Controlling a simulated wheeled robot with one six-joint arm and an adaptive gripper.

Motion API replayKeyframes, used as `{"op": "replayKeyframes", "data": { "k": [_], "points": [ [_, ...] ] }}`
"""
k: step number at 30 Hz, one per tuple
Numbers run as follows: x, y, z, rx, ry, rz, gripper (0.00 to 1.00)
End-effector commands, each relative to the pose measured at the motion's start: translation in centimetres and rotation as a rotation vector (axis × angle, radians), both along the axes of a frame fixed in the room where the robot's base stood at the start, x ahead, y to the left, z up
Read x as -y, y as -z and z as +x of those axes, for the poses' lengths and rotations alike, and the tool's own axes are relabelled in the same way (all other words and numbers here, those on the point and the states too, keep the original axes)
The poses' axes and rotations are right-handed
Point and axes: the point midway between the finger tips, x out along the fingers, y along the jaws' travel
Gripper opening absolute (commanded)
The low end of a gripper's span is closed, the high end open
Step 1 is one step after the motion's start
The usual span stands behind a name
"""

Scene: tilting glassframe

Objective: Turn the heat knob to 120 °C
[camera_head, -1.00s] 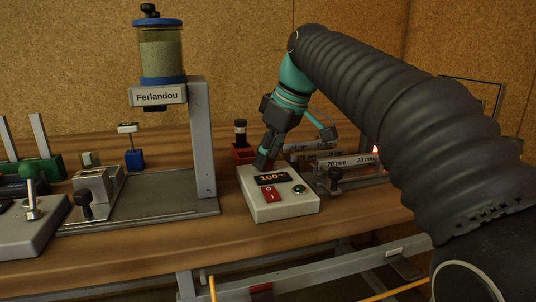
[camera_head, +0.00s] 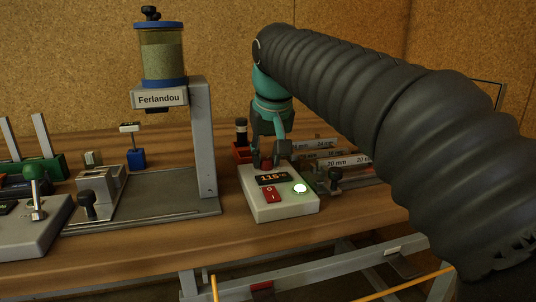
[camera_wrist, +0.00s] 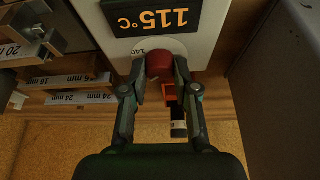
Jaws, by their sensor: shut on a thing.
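The white heater box (camera_head: 268,210) stands on the bench in the head view, with a display (camera_head: 272,179) reading 115 °C. The wrist view shows the same display (camera_wrist: 153,18) upside down at 115 °C. The red heat knob (camera_wrist: 159,63) sits just beyond the display, with a "140" mark partly visible beside it. My gripper (camera_wrist: 158,76) is shut on the knob, one finger on each side. In the head view my gripper (camera_head: 267,162) points down at the back of the box and mostly hides the knob.
A red holder with a dark bottle (camera_head: 241,132) stands behind the box. Spacer bars marked in mm (camera_head: 345,161) lie to the right. The "Ferlandou" dispenser stand (camera_head: 203,140) rises to the left. The bench front edge is clear before the box.

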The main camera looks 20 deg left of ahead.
Motion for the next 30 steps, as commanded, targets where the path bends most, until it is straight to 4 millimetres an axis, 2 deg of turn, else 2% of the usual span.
{"op": "replayKeyframes", "data": {
  "k": [12, 29, 30],
  "points": [
    [-0.11, -0.06, 0.08, 0.004, 0.189, 0.001, 0.00],
    [-0.12, -0.09, 0.08, 0.004, 0.214, 0.002, 0.00],
    [-0.11, -0.09, 0.08, 0.004, 0.213, 0.002, 0.39]
  ]
}}
